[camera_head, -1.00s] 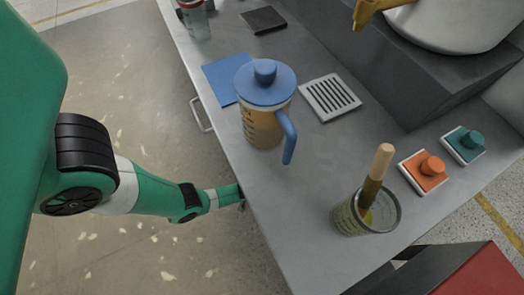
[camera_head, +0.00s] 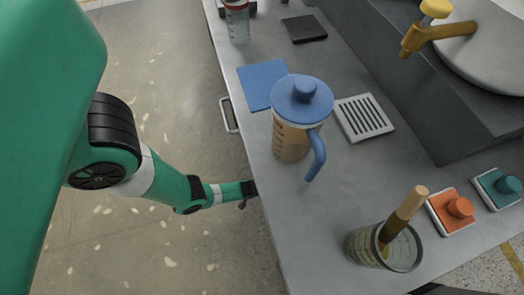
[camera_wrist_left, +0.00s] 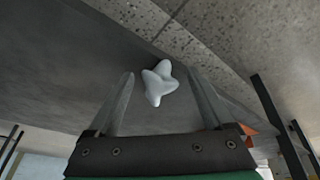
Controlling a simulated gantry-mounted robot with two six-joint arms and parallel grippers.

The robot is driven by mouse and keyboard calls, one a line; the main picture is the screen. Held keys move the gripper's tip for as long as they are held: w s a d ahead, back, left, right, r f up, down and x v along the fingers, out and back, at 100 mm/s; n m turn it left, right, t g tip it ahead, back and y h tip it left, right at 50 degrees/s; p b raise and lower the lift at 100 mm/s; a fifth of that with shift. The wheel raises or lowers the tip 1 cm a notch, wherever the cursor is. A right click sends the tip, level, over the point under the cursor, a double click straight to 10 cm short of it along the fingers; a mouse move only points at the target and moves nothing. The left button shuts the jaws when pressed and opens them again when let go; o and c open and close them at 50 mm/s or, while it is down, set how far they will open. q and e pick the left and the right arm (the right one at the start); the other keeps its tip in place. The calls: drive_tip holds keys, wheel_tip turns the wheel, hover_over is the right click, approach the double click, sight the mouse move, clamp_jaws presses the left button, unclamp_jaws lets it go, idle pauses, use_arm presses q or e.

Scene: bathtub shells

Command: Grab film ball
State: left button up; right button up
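A small white, lumpy crumpled piece, which looks like the film ball (camera_wrist_left: 158,82), shows in the left wrist view. It lies against a grey surface close to a speckled strip. My left gripper (camera_wrist_left: 165,95) is open, with one finger on each side of the ball in the picture; I see no finger touching it. In the head view my left gripper (camera_head: 248,193) is low at the counter's left edge, and its fingers are hard to make out. The film ball does not show in the head view. My right gripper is not in view.
The grey counter (camera_head: 320,215) holds a blue-lidded pitcher (camera_head: 290,142), a glass with a wooden-handled tool (camera_head: 372,248), a slotted tray (camera_head: 362,118), a blue sheet (camera_head: 262,84) and a sink (camera_head: 485,50). A drawer handle (camera_head: 228,115) sticks out from its left side.

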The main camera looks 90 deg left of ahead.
use_arm(q)
drive_tip(key=p+v, duration=0.9)
drive_tip(key=v, duration=0.2)
drive_tip(key=shift+r, duration=0.3)
drive_tip(key=shift+o, duration=0.2)
